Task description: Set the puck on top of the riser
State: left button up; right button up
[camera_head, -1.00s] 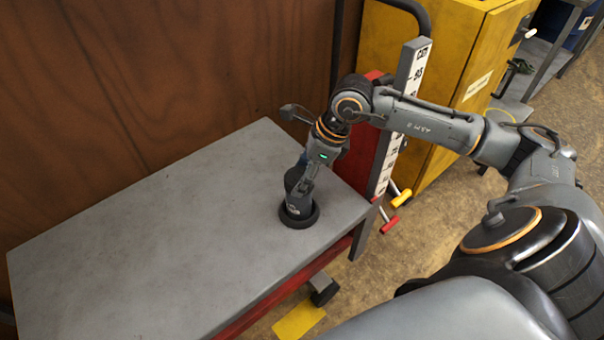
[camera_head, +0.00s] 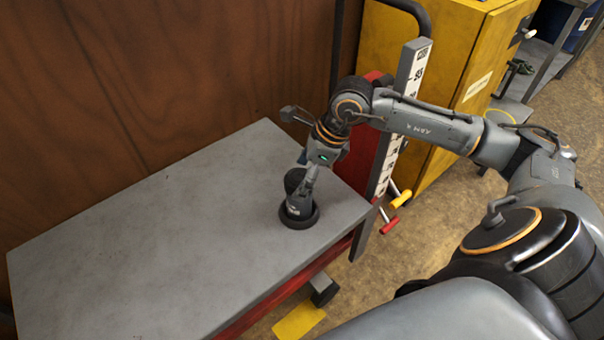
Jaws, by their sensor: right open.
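A wide dark round piece (camera_head: 311,221) rests flat on the grey table near its right edge. A narrower dark cylindrical piece (camera_head: 293,179) shows just behind and above it. I cannot tell for sure which is the puck and which is the riser, or whether one is stacked on the other. My right gripper (camera_head: 300,207) points down at these dark pieces from above, with its grey fingers over the wide round piece. The gripper is open. Its fingers partly hide both pieces, and contact cannot be made out. My left gripper is out of view.
The bare grey tabletop (camera_head: 150,240) stretches clear to the left. A brown wall (camera_head: 170,80) stands behind it. A red lift frame with a marked grey post (camera_head: 406,75) stands just past the table's right end, with a yellow cabinet (camera_head: 470,55) beyond.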

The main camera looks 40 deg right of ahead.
jog(key=v, duration=0.2)
jog(key=shift+d+r, duration=0.15)
jog(key=shift+r, duration=0.15)
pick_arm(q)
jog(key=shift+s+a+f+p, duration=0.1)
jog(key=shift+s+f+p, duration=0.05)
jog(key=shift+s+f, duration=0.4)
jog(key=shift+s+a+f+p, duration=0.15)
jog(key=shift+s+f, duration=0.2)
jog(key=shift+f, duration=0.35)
pick_arm(e)
jog(key=v, duration=0.9)
jog(key=shift+r, duration=0.2)
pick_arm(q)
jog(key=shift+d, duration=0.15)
pick_arm(e)
jog(key=shift+s, duration=0.1)
